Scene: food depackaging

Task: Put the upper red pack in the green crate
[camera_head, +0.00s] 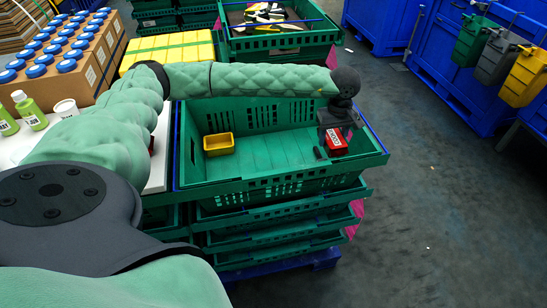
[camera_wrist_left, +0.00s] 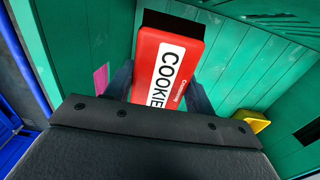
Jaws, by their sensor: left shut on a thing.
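The red pack (camera_head: 336,141) is held by my left gripper (camera_head: 334,149) inside the right part of the green crate (camera_head: 280,188). In the left wrist view the red pack (camera_wrist_left: 170,72) shows a white label reading "COOKIE", and the fingers of my left gripper (camera_wrist_left: 160,88) are shut on its two sides. The crate's green floor and walls (camera_wrist_left: 85,45) lie around it. I cannot tell whether the pack touches the crate floor. My right gripper is not in view.
The crate tops a stack of green crates (camera_head: 275,240). A white table (camera_head: 160,150) with bottles (camera_head: 30,112) stands left. The crate's middle floor is clear.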

